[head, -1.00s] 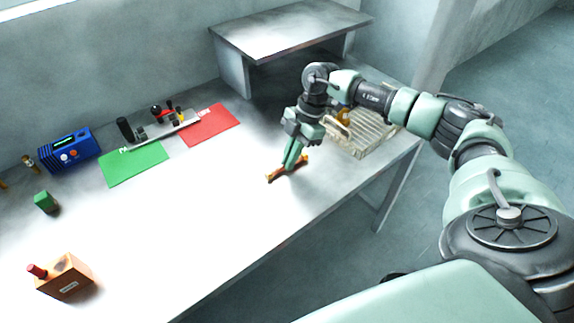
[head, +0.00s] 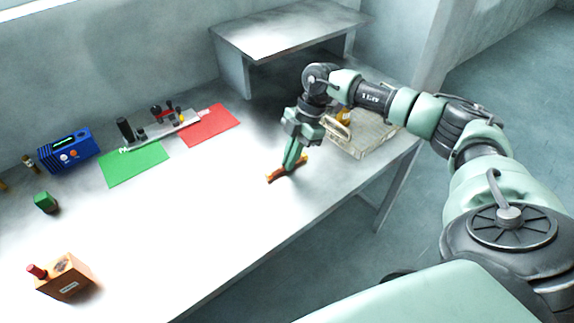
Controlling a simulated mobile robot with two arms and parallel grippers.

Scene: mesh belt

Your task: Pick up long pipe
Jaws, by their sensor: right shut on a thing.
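The long pipe (head: 274,176) is a thin orange-brown piece lying on the white table, to the right of the middle. My right gripper (head: 291,166) points down at it and is shut on its middle. The two ends of the pipe show on either side of the fingers. The part between the fingers is hidden. The pipe appears to be still at table level. My left gripper is not in view.
A wire mesh basket (head: 362,140) stands right of the gripper, partly behind my arm. Green (head: 135,164) and red (head: 209,126) mats, a blue device (head: 69,150), a green block (head: 46,202) and a wooden box (head: 66,277) are further left. A raised shelf (head: 290,32) stands behind.

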